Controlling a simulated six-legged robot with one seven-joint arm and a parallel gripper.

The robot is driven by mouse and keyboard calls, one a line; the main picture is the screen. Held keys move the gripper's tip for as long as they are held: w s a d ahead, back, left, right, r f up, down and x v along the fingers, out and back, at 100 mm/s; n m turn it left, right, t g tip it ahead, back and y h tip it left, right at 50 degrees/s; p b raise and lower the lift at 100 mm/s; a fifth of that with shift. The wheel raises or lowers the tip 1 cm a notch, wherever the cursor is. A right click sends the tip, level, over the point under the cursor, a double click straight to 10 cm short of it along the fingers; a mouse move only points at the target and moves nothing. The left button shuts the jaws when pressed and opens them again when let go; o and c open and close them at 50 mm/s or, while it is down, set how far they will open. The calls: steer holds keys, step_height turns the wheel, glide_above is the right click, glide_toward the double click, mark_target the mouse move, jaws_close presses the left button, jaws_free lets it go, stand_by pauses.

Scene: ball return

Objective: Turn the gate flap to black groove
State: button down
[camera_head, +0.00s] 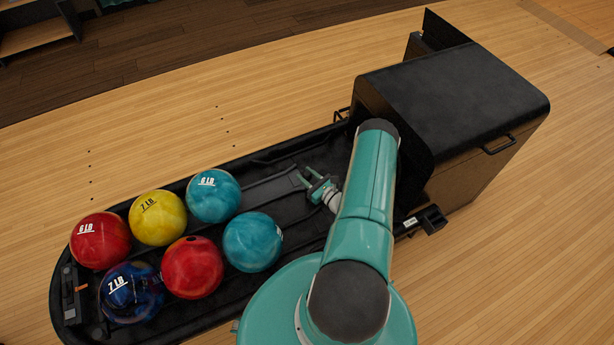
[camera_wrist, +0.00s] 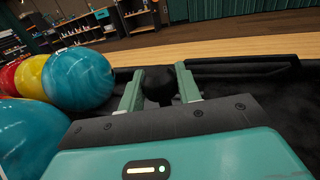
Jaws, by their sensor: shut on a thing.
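My gripper (camera_head: 307,180) reaches down into the black ball-return tray, pointing left. In the wrist view my gripper (camera_wrist: 160,86) has its two green fingers on either side of a round black knob (camera_wrist: 159,86) and is shut on it. The knob looks like the gate flap's handle. The flap itself is hard to tell from the dark tray, and a thin dark bar (camera_head: 272,181) runs left from near the fingers. I cannot tell which groove the flap points to. The tray bed (camera_head: 298,222) is black with raised rails.
Several balls fill the tray's left half, the closest being two teal balls (camera_head: 214,195) (camera_head: 252,242). The black-topped return housing (camera_head: 455,95) stands at the right, beside my arm. A small black box (camera_head: 432,218) sits on the tray's right edge.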

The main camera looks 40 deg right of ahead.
steer(key=shift+n+y, duration=0.3)
steer(key=n+g+y, duration=0.1)
steer(key=n+y, duration=0.1)
steer(key=y, duration=0.2)
steer(key=n+g+y, duration=0.1)
steer(key=n+y, duration=0.2)
steer(key=y, duration=0.1)
steer(key=shift+g, duration=0.3)
steer(key=n+g+y, duration=0.5)
steer(key=shift+y, duration=0.3)
steer(key=c, duration=1)
jaws_free()
steer(key=v, duration=0.7)
steer(key=shift+d, duration=0.25)
